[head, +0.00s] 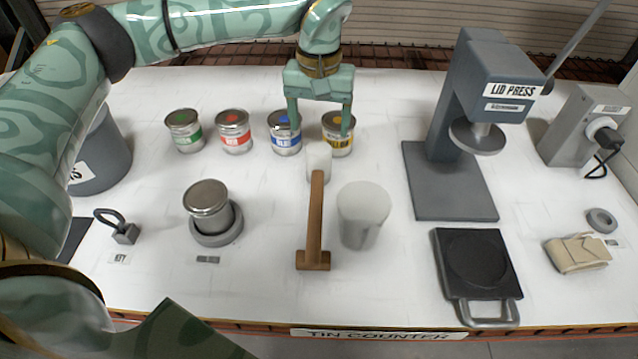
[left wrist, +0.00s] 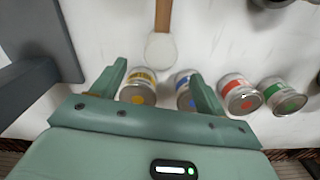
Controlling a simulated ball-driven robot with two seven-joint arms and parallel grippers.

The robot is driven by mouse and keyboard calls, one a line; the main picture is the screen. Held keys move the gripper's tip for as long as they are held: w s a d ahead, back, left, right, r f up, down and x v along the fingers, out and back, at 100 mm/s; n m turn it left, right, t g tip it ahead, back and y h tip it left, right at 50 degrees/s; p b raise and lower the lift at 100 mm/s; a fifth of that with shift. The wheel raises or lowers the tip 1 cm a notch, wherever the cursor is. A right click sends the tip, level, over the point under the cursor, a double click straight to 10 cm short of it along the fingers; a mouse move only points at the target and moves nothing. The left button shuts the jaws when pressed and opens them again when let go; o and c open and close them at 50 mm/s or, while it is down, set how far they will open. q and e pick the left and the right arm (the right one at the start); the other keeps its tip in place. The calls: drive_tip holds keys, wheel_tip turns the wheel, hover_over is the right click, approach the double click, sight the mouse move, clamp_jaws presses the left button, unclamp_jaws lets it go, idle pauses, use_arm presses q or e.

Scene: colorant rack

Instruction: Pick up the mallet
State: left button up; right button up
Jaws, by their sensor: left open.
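The mallet (head: 315,222) lies on the white counter in the middle of the head view. It has a brown wooden handle, a wooden crosspiece at the near end and a pale white block at the far end. In the left wrist view its handle (left wrist: 163,16) and the pale block show at the top. My left gripper (head: 320,122) is open and empty, fingers pointing down, beyond the pale end and above the blue and yellow tins. Its two fingers (left wrist: 157,80) stand apart in the left wrist view. My right gripper is out of view.
Green, red, blue (head: 285,133) and yellow (head: 338,134) labelled tins stand in a row behind the mallet. A pale cylinder (head: 364,214) stands close to its right, a lidded metal tin (head: 207,203) to its left. The lid press (head: 448,140) is farther right.

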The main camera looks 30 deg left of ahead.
sight(319, 147)
use_arm(q)
wheel_tip(319, 147, down, 6)
drive_tip(key=shift+r+b, duration=0.2)
drive_tip(key=shift+b, duration=0.3)
drive_tip(key=f, duration=0.1)
drive_tip(key=f+b, duration=0.1)
drive_tip(key=f, duration=0.3)
drive_tip(key=shift+s+f+b, duration=0.1)
drive_tip(key=shift+s+b, duration=0.15)
drive_tip(key=shift+b, duration=0.05)
drive_tip(key=shift+f, duration=0.35)
drive_tip(key=shift+r, duration=0.1)
drive_tip(key=c, duration=1.1)
drive_tip(key=shift+c, duration=0.3)
drive_tip(key=shift+r, duration=0.15)
